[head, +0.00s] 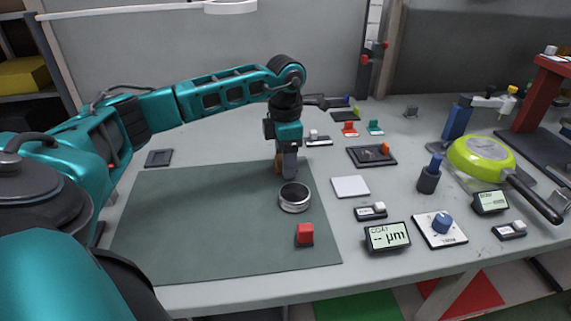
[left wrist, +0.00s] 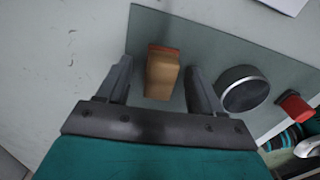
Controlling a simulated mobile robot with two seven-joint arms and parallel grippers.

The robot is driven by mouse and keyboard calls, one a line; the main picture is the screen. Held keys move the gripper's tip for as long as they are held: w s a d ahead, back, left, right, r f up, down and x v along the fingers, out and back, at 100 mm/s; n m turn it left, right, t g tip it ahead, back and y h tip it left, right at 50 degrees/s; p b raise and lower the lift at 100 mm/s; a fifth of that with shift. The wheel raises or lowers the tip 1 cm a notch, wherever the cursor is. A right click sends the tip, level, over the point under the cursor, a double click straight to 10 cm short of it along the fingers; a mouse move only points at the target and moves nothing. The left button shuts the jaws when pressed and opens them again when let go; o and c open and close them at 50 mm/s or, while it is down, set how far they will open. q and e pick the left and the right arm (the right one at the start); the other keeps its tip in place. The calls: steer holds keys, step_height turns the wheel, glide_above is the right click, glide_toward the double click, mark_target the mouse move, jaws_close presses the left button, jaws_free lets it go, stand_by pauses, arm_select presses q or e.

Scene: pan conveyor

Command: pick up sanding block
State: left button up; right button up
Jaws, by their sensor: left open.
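The sanding block (left wrist: 161,78) is a tan block with a reddish-orange end, seen in the left wrist view on the dark green mat (left wrist: 215,50). In the head view only a small brown part of the block (head: 278,165) shows beside the gripper, and the rest is hidden. My left gripper (head: 287,173) points down over the mat (head: 190,220). Its jaws are open, with one finger on each side of the block in the left wrist view and a visible gap at both sides. My right gripper is out of view.
A metal ring (head: 294,198) stands close to the gripper, with a red block (head: 305,234) nearer the front. Right of the mat are a white square plate (head: 350,187), a gauge with a display (head: 387,237) and a green pan (head: 482,160). The mat's left part is clear.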

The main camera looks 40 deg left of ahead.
arm_select(q)
steer(key=c, duration=1.2)
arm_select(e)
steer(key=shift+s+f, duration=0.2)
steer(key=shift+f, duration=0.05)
arm_select(q)
steer(key=shift+o, duration=0.2)
step_height(320, 180, up, 20)
steer(key=p, duration=0.4)
steer(key=o, duration=0.5)
steer(key=c, duration=0.4)
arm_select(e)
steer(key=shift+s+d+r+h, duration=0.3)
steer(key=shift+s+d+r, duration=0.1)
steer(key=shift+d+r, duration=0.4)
